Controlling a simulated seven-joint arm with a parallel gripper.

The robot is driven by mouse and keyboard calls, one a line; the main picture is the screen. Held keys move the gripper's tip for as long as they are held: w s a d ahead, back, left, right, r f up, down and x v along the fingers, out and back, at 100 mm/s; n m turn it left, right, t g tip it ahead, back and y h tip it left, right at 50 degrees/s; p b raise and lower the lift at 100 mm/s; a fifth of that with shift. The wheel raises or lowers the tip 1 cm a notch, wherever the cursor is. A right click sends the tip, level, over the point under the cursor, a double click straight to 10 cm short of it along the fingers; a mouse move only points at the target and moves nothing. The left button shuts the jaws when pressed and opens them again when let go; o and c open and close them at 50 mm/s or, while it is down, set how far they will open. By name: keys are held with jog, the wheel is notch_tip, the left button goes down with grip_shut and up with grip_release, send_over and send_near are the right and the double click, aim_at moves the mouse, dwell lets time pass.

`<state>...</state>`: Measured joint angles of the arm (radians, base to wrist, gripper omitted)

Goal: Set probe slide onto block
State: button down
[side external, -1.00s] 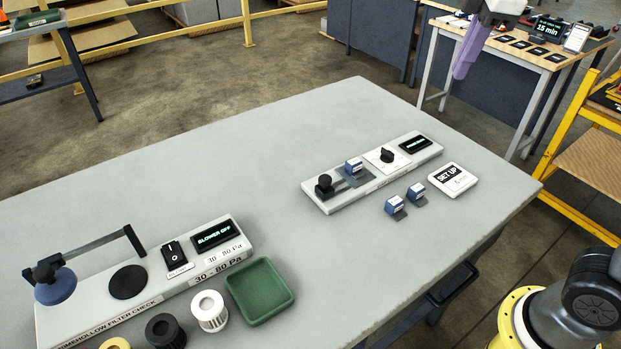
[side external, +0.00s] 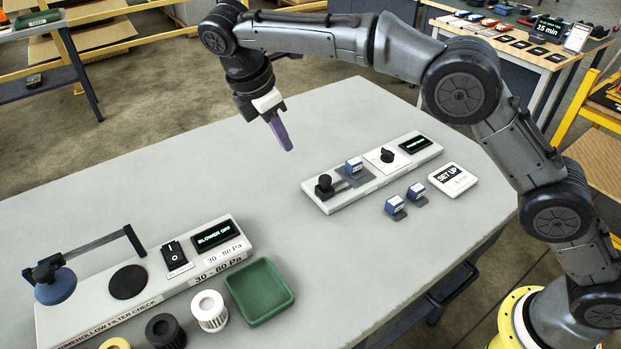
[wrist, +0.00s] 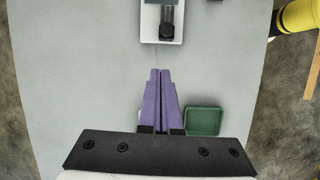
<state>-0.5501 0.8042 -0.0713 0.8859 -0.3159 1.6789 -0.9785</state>
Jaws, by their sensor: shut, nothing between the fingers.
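The probe slide (side external: 325,187), with its black knob and a metal bar, sits at the left end of a long white fixture (side external: 400,172). A blue block (side external: 355,166) with a pale label rests on the fixture, just right of the slide; I cannot tell whether they touch. My gripper (side external: 288,149) has purple fingers, shut and empty, held above the table to the left of the fixture. In the wrist view my gripper (wrist: 160,72) points toward the fixture's slide end (wrist: 160,35), where the dark slide (wrist: 167,14) shows.
Two loose blue blocks (side external: 406,198) and a white SET UP card (side external: 453,179) lie in front of the fixture, which also carries a black dial (side external: 386,155) and a display. A filter check station (side external: 110,290), filters and a green tray (side external: 262,297) occupy the near left. The table's back left is clear.

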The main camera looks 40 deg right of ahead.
jog(key=shift+n, duration=0.3)
jog(key=a+f, duration=0.2)
jog(key=f, duration=0.1)
jog(key=shift+s+a+f, duration=0.1)
jog(key=shift+s+a, duration=0.05)
jog(key=shift+s, duration=0.25)
send_near(319, 194)
jog(key=a+f, duration=0.3)
jog(key=shift+w+f, duration=0.1)
jog(key=shift+w, duration=0.05)
jog(key=d, duration=0.3)
jog(key=shift+f, duration=0.4)
jog(key=shift+d, duration=0.6)
